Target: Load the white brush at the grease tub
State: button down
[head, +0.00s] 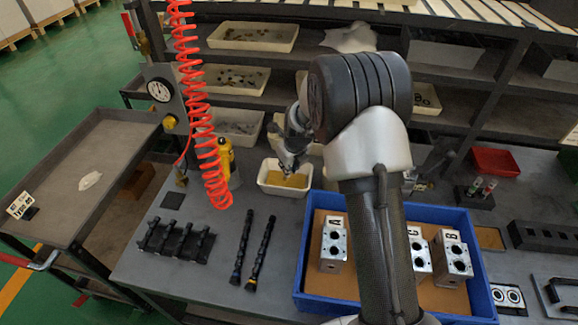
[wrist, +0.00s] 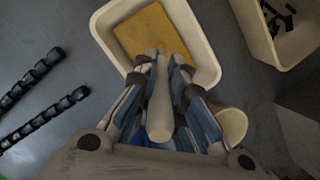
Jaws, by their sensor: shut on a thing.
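The grease tub (head: 265,188) is a cream tray with a yellow-orange layer of grease (head: 290,180) inside, on the bench behind the blue tray. It also shows at the top of the wrist view (wrist: 209,50). My gripper (head: 288,165) is over the tub, pointing down. In the wrist view my gripper (wrist: 163,68) is shut on the pale handle of the white brush (wrist: 160,108), with a finger on each side. The brush's far end points at the grease. Its bristles are hidden, so I cannot tell whether they touch it.
A blue tray (head: 297,287) holds valve blocks A (head: 333,245), C (head: 418,255) and B (head: 454,262). Two dark rods (head: 260,250) and a black rack (head: 175,243) lie to the left. A red coiled hose (head: 205,130) hangs left of the tub. A cream cup (wrist: 232,124) stands close beside my gripper.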

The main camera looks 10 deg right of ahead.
notch_tip(320, 180, up, 7)
jog(key=p, duration=0.6)
dwell(0.3)
dwell(0.6)
